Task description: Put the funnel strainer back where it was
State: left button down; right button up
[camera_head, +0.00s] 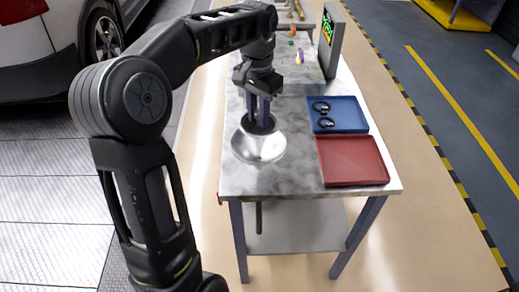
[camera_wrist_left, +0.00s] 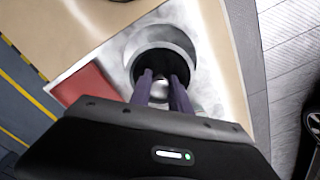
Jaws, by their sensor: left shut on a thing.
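A dark round piece, which looks like the funnel strainer (camera_head: 262,127), is held in my left gripper (camera_head: 259,118). The two fingers point straight down and are shut on it. In the left wrist view the funnel strainer (camera_wrist_left: 152,60) is a black disc with a small shiny part between the fingers (camera_wrist_left: 164,100). A wide, shiny silver dish (camera_head: 259,149) is directly under and around it on the table. I cannot tell whether the two touch. The lower part of the strainer is hidden. My right gripper is not in view.
The grey-topped table (camera_head: 290,184) carries a red tray (camera_head: 352,160) and a blue tray (camera_head: 350,113) with black ring-like items (camera_head: 322,110). A screen (camera_head: 332,42) and small coloured items (camera_head: 299,57) are at the back. A white car (camera_head: 50,50) stands at the left.

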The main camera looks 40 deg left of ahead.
aim_at(258, 124)
pick_arm(q)
jog(key=shift+f, duration=2.75)
jog(key=shift+f+p, duration=0.5)
jog(key=shift+f, duration=1.35)
jog(key=shift+f, duration=0.15)
jog(key=c, duration=1.2)
grip_release()
notch_tip(258, 124, up, 12)
jog(key=shift+s+r, duration=0.15)
jog(key=shift+r, duration=0.05)
